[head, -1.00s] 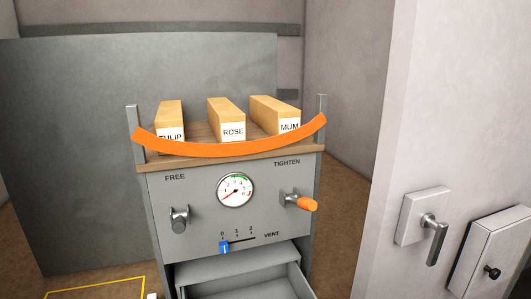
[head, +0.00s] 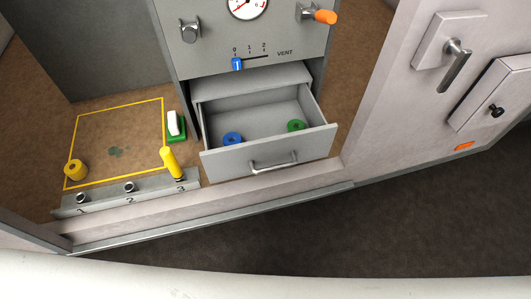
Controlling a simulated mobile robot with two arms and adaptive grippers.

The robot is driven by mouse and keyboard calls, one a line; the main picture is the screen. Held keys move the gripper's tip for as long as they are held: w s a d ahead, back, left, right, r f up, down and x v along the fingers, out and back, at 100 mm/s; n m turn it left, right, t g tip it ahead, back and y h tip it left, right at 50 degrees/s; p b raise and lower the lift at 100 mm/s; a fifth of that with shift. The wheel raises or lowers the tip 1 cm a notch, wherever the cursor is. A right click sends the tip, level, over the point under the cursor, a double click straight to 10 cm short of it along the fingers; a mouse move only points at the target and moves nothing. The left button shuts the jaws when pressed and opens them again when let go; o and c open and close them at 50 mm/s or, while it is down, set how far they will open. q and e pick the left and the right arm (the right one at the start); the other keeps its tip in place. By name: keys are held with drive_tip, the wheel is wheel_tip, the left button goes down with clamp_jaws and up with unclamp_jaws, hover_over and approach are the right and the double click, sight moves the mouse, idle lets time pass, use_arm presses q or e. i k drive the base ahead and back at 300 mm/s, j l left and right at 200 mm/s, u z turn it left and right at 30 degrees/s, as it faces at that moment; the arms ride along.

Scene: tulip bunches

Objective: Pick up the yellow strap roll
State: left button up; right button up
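The yellow strap roll (head: 75,169) stands at the left, at the near left corner of a yellow outlined rectangle (head: 163,115) on the brown surface. It looks like a short yellow cylinder with a dark hole in its top. Nothing is touching it from above. Neither of my grippers shows in the head view.
An open grey drawer (head: 265,160) holds a blue roll (head: 232,138) and a green roll (head: 296,125). A numbered grey rail (head: 105,193) with a tilted yellow handle (head: 171,162) runs near the roll. A green-and-white block (head: 175,125) and a raised front sill (head: 250,193) are nearby.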

sight(75, 169)
drive_tip(key=u, duration=1.75)
